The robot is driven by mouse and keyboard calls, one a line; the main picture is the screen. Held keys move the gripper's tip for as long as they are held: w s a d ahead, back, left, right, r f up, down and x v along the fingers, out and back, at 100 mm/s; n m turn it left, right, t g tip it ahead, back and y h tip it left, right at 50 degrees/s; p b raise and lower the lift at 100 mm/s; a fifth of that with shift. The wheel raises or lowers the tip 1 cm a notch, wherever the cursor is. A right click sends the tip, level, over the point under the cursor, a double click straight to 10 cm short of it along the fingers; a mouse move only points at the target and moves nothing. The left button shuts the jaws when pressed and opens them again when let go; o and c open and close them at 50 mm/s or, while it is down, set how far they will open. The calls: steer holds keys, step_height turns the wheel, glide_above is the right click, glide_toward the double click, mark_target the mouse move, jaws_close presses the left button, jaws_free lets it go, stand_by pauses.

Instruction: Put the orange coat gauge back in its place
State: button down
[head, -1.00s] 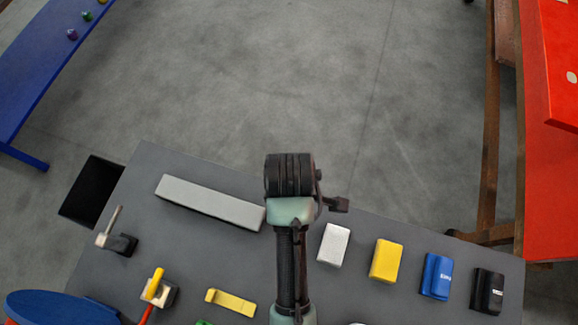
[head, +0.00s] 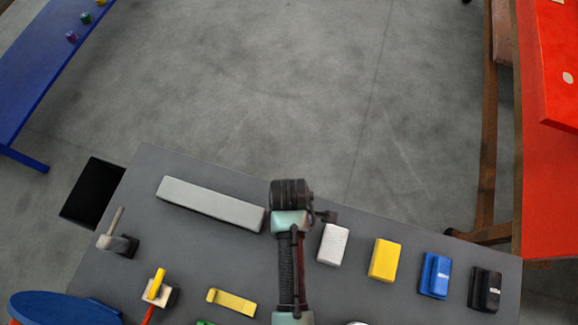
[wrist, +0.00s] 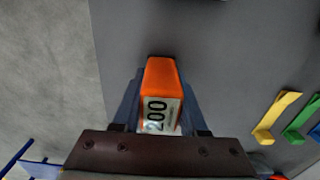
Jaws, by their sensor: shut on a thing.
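The orange coat gauge (wrist: 161,76) is between the two fingers of my gripper (wrist: 160,92) in the wrist view. It is a small orange block with a white label reading 200, over the dark grey table top. I cannot tell whether its underside touches the table. In the head view my arm hides the gripper and the orange gauge. A row of similar blocks stands right of my arm: white (head: 333,244), yellow (head: 384,260), blue (head: 435,275) and black (head: 485,289).
The grey table (head: 215,260) carries a long light grey bar (head: 210,204), a yellow bracket-like piece (head: 232,302), a dark tool with a rod (head: 121,243) and a yellow-topped brush-like tool (head: 157,287). A blue table (head: 35,75) and a red table (head: 550,190) stand apart.

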steer(key=shift+f, duration=0.15)
steer(key=shift+c, duration=2.2)
jaws_free()
